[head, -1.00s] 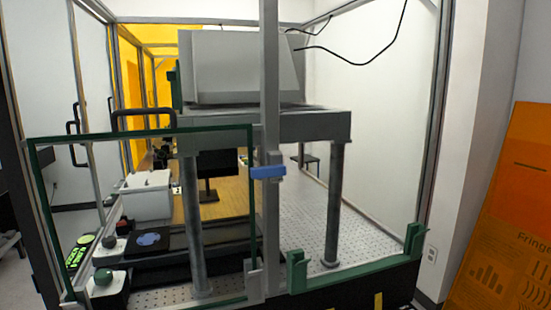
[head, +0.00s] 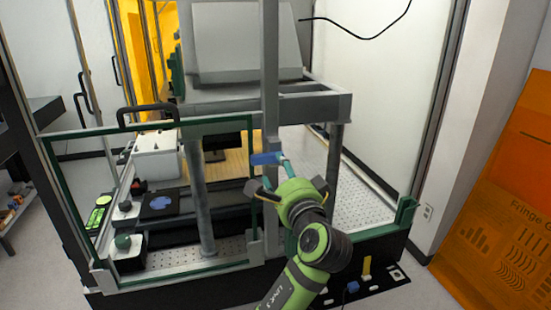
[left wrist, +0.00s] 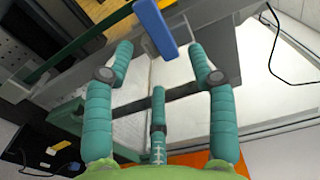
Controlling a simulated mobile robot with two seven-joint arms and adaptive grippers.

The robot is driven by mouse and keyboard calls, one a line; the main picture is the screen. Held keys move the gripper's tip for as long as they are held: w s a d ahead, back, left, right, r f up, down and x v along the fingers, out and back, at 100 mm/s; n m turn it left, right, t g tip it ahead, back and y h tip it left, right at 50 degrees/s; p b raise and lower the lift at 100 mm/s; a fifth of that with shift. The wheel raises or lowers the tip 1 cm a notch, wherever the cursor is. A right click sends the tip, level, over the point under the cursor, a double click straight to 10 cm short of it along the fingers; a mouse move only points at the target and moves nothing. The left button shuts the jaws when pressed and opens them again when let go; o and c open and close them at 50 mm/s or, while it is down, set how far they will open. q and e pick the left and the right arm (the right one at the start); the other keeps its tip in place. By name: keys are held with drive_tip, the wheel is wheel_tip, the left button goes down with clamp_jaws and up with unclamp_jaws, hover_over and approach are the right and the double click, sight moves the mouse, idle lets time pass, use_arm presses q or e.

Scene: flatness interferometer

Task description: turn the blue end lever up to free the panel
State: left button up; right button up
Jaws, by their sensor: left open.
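The blue end lever (head: 263,158) lies roughly level across the grey upright post, at the right edge of the green-framed clear panel (head: 66,200). My left gripper (head: 269,173) is in front of the lever with its fingers spread. In the left wrist view the blue lever (left wrist: 157,27) shows just past and between the open teal fingertips (left wrist: 160,52). I see no clear contact, and the gap in depth is hard to judge. My right gripper is not in view.
A black handle (head: 148,114) sits on the panel's top edge. The grey upright post (head: 270,90) stands close behind the gripper. A green bracket (head: 406,211) is at the right corner. An orange board (head: 505,210) leans at the right.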

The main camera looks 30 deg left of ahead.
sight(273, 162)
use_arm(q)
drive_tip(key=p+x, duration=0.1)
drive_tip(key=x, duration=0.3)
drive_tip(key=shift+a+r+p, duration=0.1)
drive_tip(key=shift+p, duration=0.3)
drive_tip(key=shift+w+a, duration=0.3)
drive_tip(key=shift+w, duration=0.05)
clamp_jaws()
